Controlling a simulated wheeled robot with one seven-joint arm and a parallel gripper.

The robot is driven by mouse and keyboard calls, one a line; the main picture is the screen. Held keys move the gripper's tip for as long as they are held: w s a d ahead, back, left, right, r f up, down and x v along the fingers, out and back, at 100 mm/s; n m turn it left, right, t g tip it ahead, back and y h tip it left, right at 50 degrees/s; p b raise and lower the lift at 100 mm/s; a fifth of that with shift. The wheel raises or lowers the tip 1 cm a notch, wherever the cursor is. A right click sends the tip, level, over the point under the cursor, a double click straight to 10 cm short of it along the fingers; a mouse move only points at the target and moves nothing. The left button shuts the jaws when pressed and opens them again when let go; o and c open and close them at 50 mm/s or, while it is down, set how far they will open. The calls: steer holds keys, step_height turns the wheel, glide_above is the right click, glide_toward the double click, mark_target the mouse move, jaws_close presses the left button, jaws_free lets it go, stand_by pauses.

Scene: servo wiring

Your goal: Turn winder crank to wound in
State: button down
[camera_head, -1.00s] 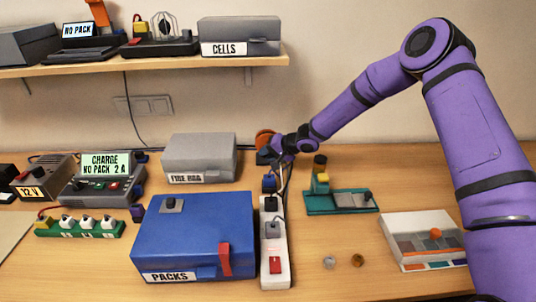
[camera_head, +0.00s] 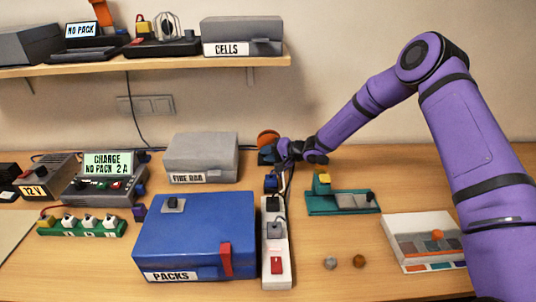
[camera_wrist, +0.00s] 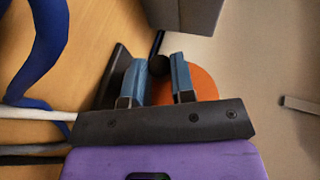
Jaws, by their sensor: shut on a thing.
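The winder shows in the head view as an orange disc (camera_head: 267,136) at the back of the bench, right of the grey fire bag box. In the wrist view its orange disc (camera_wrist: 203,84) lies behind the fingers, with a dark stand to the left. My gripper (camera_wrist: 157,80) has its two blue-grey fingers on either side of a round black crank knob (camera_wrist: 159,65) and is shut on it. In the head view my gripper (camera_head: 282,150) is at the winder. The crank arm is mostly hidden there, so its exact angle is unclear.
A white power strip (camera_head: 276,262) with plugs and cables stands in front of the winder. Beside it are a blue packs case (camera_head: 190,235) and a teal fixture (camera_head: 325,205). The fire bag box (camera_head: 200,155) is close on the left.

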steer(key=c, duration=1)
jaws_free()
steer(key=shift+o, duration=0.2)
steer(key=shift+d, duration=0.1)
steer(key=shift+v, duration=3.65)
